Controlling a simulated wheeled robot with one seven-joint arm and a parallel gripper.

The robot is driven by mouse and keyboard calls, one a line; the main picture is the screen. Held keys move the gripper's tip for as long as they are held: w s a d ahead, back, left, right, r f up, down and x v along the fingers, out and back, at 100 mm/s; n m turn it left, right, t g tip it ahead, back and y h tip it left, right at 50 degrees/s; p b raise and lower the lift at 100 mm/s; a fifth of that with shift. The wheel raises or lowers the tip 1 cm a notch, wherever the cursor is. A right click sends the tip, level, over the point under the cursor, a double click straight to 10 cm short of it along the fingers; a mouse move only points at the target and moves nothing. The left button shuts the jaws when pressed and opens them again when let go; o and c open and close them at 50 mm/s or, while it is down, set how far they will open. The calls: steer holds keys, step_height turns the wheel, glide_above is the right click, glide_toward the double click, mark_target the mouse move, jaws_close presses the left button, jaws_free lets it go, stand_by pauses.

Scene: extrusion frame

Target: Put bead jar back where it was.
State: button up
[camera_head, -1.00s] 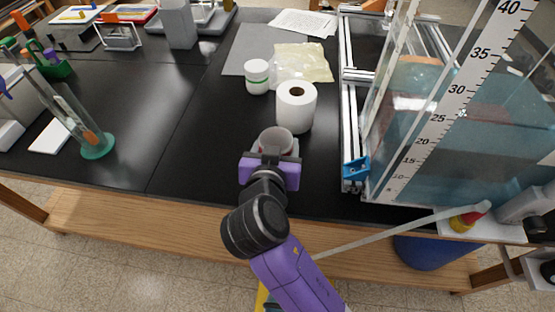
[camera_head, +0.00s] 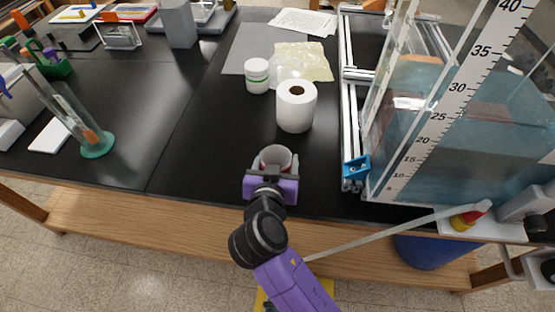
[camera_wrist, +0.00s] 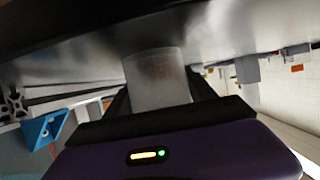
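The bead jar (camera_head: 276,155) is a small, clear, open-topped jar with something reddish inside. It is near the front edge of the black bench top (camera_head: 215,150). My gripper (camera_head: 275,164) has one finger on each side of the jar and is shut on it. In the wrist view the jar (camera_wrist: 157,78) stands between the dark fingers, its far end close to the dark bench surface. I cannot tell whether it touches the bench.
A white paper roll (camera_head: 296,108) stands just behind the jar, and a white lidded tub (camera_head: 256,76) farther back. A blue bracket (camera_head: 357,167) on the metal extrusion frame (camera_head: 349,130) is to the right. A glass cylinder (camera_head: 78,125) stands left. The bench left of the jar is clear.

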steer(key=shift+o, duration=1.1)
steer(key=shift+r, duration=0.15)
steer(key=b+v, duration=0.1)
steer(key=v, duration=1.1)
steer(key=shift+r, duration=0.15)
